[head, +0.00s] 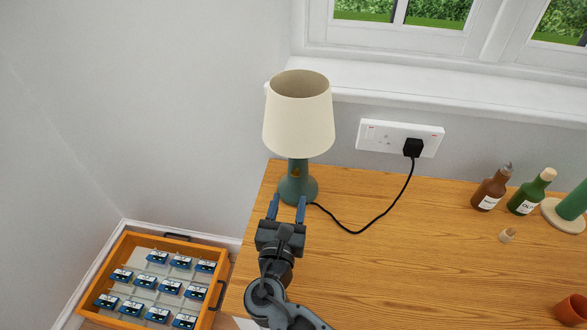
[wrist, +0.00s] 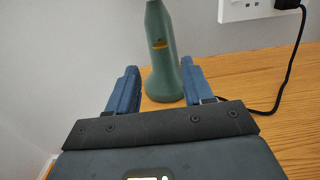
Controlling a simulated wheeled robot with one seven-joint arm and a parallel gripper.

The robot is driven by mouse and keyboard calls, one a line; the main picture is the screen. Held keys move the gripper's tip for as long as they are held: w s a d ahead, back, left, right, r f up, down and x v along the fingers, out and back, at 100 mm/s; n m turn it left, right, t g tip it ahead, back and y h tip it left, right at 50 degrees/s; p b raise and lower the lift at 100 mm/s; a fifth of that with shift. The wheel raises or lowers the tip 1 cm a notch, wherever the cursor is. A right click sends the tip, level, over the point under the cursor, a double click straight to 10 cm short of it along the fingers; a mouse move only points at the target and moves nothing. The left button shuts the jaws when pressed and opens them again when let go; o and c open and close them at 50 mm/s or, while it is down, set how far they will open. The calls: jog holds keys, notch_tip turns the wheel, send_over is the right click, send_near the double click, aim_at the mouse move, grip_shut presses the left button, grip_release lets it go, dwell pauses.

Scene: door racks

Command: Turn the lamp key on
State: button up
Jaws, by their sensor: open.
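The lamp has a cream shade (head: 299,120) and a green base (head: 298,186), and stands upright near the left end of the wooden table. A small brass-coloured key (head: 297,173) shows on the lamp's stem below the shade. In the wrist view the key (wrist: 160,44) is a yellowish piece on the green stem (wrist: 162,65). My gripper (head: 287,207) is open and empty, just in front of the lamp base. In the wrist view its blue fingers (wrist: 159,92) stand to either side of the base, which appears beyond them. Whether they touch it I cannot tell.
A black cord (head: 360,228) runs over the table (head: 420,250) to a plug in the wall socket (head: 376,135). Bottles (head: 490,188) and a small stopper (head: 507,236) stand right. An orange tray (head: 118,256) of small blue-labelled items is lower left. The table's middle is clear.

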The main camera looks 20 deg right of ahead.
aim_at(295, 176)
jog(key=x, duration=0.7)
jog(key=shift+w+d+p, duration=0.2)
jog(key=shift+w+p, duration=0.1)
grip_shut()
